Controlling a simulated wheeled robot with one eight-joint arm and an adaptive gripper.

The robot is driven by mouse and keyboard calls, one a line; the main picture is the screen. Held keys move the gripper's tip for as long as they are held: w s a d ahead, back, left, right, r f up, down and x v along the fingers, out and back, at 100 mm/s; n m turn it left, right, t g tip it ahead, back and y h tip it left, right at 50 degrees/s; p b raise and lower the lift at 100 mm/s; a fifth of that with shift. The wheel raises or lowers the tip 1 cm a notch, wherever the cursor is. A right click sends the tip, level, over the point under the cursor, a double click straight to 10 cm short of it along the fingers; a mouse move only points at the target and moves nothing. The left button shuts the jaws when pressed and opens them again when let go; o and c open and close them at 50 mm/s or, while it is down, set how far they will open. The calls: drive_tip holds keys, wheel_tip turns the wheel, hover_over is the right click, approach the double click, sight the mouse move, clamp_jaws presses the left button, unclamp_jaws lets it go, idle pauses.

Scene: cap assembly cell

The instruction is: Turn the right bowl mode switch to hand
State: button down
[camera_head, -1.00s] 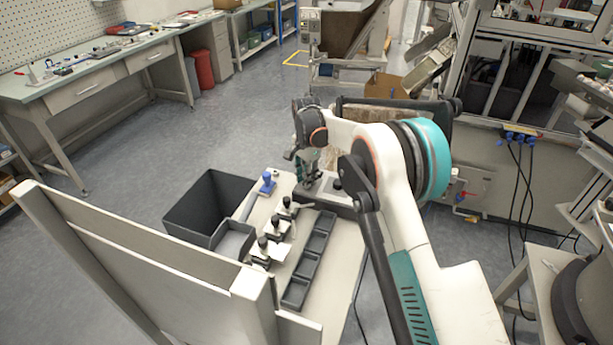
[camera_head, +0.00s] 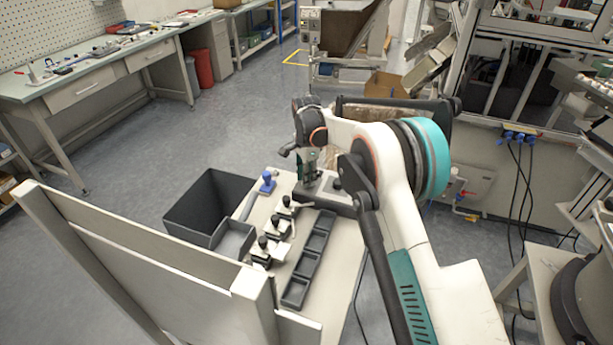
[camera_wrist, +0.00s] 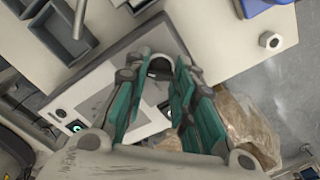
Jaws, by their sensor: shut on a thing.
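The control box (camera_head: 343,203) stands at the far end of the small bench, under my gripper (camera_head: 306,182). In the wrist view the box has a pale panel (camera_wrist: 101,91) with dark edges. My gripper (camera_wrist: 158,68) points down at the panel's far end, its green fingers closed around a small dark knob (camera_wrist: 158,67), which looks like the mode switch. The fingers hide most of the knob, and I cannot read its position or labels. A second black knob (camera_wrist: 60,113) and a green-lit button (camera_wrist: 76,127) sit at the panel's other end.
A row of black trays (camera_head: 309,259) and several small clamp fixtures (camera_head: 270,247) lie on the bench near the box. A blue-topped part (camera_head: 267,183) stands to the left. A dark bin (camera_head: 207,203) stands beside the bench. Floor farther left is clear.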

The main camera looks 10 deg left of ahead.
drive_tip(key=c, duration=1.3)
unclamp_jaws()
drive_tip(key=shift+a, duration=0.1)
wheel_tip(320, 180, up, 12)
drive_tip(key=shift+r, duration=0.1)
